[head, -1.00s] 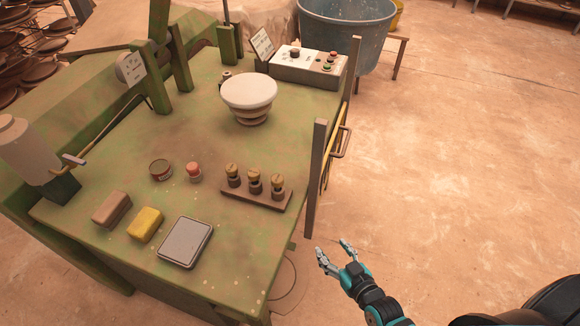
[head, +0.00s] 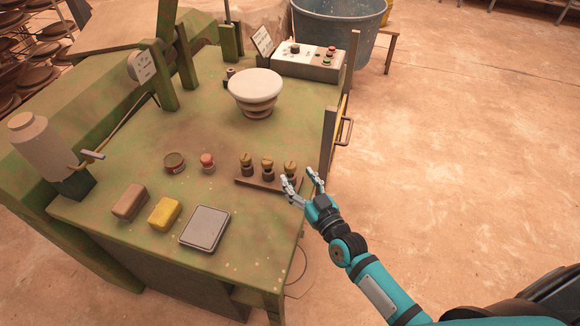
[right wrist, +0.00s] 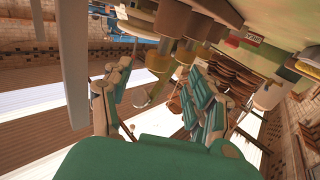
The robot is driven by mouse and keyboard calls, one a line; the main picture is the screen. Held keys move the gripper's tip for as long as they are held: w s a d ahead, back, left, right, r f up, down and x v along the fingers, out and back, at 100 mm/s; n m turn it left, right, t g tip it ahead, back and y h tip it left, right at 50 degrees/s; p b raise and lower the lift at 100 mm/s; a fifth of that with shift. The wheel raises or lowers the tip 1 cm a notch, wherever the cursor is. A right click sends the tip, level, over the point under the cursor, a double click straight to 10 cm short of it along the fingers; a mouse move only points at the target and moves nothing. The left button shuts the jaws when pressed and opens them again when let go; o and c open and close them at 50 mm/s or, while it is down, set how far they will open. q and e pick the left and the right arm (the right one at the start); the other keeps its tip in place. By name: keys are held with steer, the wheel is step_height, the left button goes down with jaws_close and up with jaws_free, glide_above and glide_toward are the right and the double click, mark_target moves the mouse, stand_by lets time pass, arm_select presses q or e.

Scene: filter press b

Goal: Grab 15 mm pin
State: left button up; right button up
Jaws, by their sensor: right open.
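Three brass-topped pins stand upright in a dark rack (head: 255,182) near the table's right edge: a left pin (head: 246,163), a middle pin (head: 267,167) and a right pin (head: 290,168). No size marking is legible, so I cannot tell which is 15 mm. My right gripper (head: 300,180) is open and empty beside the right end of the rack, close to the right pin. One finger overlaps that pin's lower part. In the right wrist view, my open fingers (right wrist: 153,92) point toward brass-coloured pin heads (right wrist: 158,64). My left gripper is out of view.
A dark upright post (head: 327,140) with a handle stands just behind my right gripper. A grey flat scale (head: 204,229), yellow sponge (head: 164,213), brown block (head: 129,202), small tin (head: 174,162) and red-topped item (head: 207,162) lie left. A white-topped bowl stack (head: 256,90) stands behind.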

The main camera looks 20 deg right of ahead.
mark_target(293, 170)
steer(key=shift+w+r, duration=0.1)
steer(key=shift+w, duration=0.55)
steer(key=w, duration=0.3)
steer(key=w+p, duration=0.1)
steer(key=shift+w+a, duration=0.15)
steer(key=shift+a, duration=0.25)
jaws_close()
